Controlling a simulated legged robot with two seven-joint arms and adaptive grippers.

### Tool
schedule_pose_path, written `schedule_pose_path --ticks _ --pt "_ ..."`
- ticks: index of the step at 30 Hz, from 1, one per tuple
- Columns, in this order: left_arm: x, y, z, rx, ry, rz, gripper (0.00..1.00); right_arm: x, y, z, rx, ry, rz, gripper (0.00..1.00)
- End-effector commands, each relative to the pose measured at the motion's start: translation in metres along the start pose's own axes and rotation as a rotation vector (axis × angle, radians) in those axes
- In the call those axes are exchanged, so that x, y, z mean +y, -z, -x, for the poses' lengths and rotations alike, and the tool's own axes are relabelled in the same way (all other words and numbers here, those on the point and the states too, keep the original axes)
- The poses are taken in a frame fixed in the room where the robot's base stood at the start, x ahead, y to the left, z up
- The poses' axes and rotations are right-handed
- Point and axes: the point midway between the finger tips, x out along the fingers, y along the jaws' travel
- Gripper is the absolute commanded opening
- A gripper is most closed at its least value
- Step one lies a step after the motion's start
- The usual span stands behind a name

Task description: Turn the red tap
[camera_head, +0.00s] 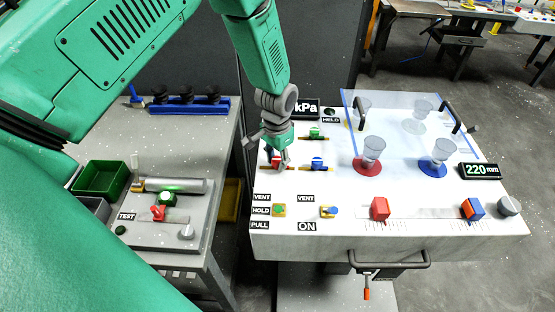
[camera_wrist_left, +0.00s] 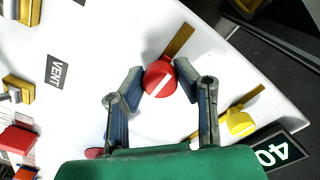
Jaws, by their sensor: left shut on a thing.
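The red tap (camera_wrist_left: 159,79) is a round red knob with a white stripe, set on a brass pipe on the white table top. My left gripper (camera_wrist_left: 164,75) has its two fingers around the tap, one on each side, and is shut on it. In the head view my left gripper (camera_head: 281,163) reaches down at the left of the white table, and the tap is mostly hidden by the fingers. My right gripper is not in view.
A yellow tap (camera_wrist_left: 240,122) stands close to the right finger. A green tap (camera_head: 316,132) and a blue tap (camera_head: 317,163) are beside the gripper. Clear cups, a transparent panel and a red block (camera_head: 380,208) lie further right. A grey test bench (camera_head: 180,105) stands left.

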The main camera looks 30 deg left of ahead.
Motion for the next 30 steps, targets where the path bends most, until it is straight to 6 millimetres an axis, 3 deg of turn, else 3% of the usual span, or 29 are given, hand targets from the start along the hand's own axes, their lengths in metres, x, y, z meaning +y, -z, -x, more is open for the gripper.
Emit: schedule_pose_path --ticks 3,4,5,6,17,20,30 --pt "-0.004 0.008 0.006 0.021 0.007 0.001 0.0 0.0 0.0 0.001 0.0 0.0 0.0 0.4" --pt "-0.004 0.008 0.006 0.021 0.007 0.002 0.33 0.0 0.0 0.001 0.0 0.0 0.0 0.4" --pt "-0.004 0.008 0.006 0.021 0.007 0.002 0.44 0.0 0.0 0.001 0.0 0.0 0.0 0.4" --pt "-0.004 0.008 0.006 0.02 0.007 0.001 0.48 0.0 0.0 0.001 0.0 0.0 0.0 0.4" --pt "-0.002 0.005 0.007 0.009 0.003 0.0 0.48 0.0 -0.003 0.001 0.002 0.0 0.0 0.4" --pt "-0.002 0.005 0.019 0.01 0.003 0.0 0.48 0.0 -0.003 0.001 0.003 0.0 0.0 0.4" --pt "-0.003 0.005 0.09 0.014 0.005 0.001 0.48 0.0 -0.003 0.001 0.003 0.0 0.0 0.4"
